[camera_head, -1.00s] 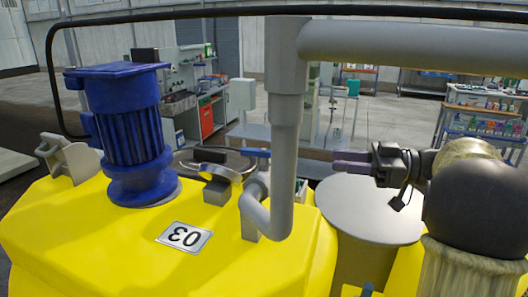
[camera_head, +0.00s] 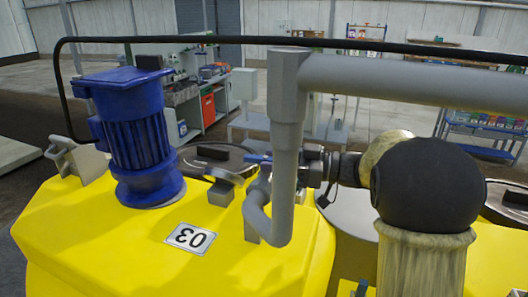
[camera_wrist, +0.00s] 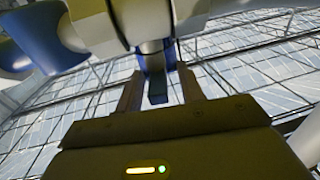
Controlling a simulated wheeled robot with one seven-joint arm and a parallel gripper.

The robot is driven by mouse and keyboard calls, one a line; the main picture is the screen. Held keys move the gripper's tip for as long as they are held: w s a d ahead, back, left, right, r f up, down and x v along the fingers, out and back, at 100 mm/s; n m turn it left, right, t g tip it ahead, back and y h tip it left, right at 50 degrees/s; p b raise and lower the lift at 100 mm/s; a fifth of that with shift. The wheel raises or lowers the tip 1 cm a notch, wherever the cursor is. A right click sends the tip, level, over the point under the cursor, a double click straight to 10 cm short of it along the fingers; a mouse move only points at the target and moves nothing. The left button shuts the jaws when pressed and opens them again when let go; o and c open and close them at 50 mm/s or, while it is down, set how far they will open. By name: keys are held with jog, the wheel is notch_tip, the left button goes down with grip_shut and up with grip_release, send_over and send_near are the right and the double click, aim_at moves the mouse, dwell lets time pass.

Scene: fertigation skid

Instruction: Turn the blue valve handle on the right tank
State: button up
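The blue valve handle (camera_head: 258,158) shows just left of the upright grey pipe, above the yellow tank (camera_head: 120,245) marked 03. My gripper (camera_head: 290,168) comes in from the right at the handle's height, and its fingertips are mostly hidden behind that pipe. In the wrist view, a blue bar that looks like the handle (camera_wrist: 157,85) lies between the two fingers of my gripper (camera_wrist: 160,88). The fingers are apart, with a gap showing on either side of the bar. I cannot tell whether either finger touches it.
The upright grey pipe (camera_head: 286,130) and its horizontal run (camera_head: 410,82) stand close to my arm. A blue motor (camera_head: 135,135) is on the tank at left, beside a round lid (camera_head: 222,157). A black hose (camera_head: 230,39) crosses above. Workbenches and shelves stand far behind.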

jog(key=shift+p+x, duration=0.3)
jog(key=shift+x, duration=0.65)
jog(key=shift+a, duration=0.25)
jog(key=shift+w, duration=0.1)
grip_shut()
jog(key=shift+m+t+h+b, duration=0.4)
jog(key=shift+m+t+b, duration=0.4)
jog(key=shift+t, duration=0.5)
jog(key=shift+d, duration=0.1)
grip_release()
